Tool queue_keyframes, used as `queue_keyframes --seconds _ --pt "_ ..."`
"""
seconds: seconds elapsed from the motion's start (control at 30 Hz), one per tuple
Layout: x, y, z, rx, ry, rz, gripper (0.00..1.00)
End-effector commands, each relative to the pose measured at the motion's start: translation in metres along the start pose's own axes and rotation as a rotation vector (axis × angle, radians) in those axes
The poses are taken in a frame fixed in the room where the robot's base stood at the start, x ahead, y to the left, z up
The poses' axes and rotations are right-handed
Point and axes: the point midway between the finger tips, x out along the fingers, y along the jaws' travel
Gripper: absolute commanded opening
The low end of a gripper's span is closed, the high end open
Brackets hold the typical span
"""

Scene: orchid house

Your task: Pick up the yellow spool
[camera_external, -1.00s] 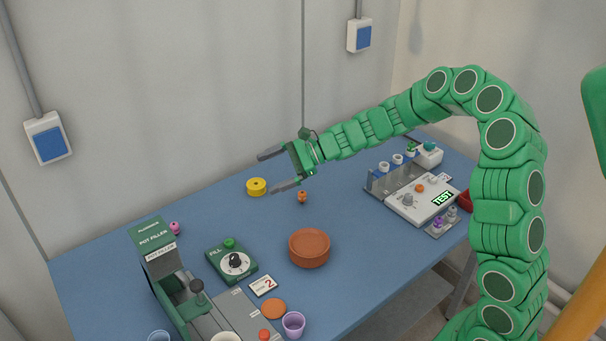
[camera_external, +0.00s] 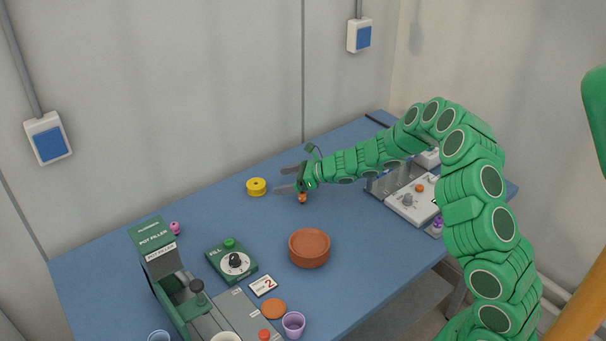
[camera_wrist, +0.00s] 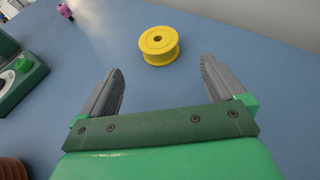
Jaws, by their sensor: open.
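The yellow spool (camera_external: 256,187) stands on its flat end on the blue table, toward the back edge. In the wrist view the yellow spool (camera_wrist: 159,46) lies ahead of the fingertips, roughly centred between their lines, with a hole in its top. My gripper (camera_external: 281,180) is low over the table, just right of the spool, with its fingers pointing at it. In the wrist view my gripper (camera_wrist: 162,75) has its two grey fingers spread wide, with nothing between them. The spool is apart from both fingers.
A small orange object (camera_external: 302,198) sits just below my gripper. The green fill box (camera_external: 232,262) and pot filler (camera_external: 160,250) are at left. Table around the spool is clear.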

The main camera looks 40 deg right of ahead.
Motion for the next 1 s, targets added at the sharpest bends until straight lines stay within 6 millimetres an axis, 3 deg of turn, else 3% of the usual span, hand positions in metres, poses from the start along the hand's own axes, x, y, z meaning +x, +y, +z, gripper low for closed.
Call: queue_keyframes --seconds 0.2,0.53,1.0 --pt "0.028 0.001 -0.001 -0.002 0.002 0.002 0.97" --pt "0.043 0.000 -0.001 -0.002 0.002 0.000 0.97" --pt "0.087 0.001 0.000 -0.003 0.003 0.000 0.97"
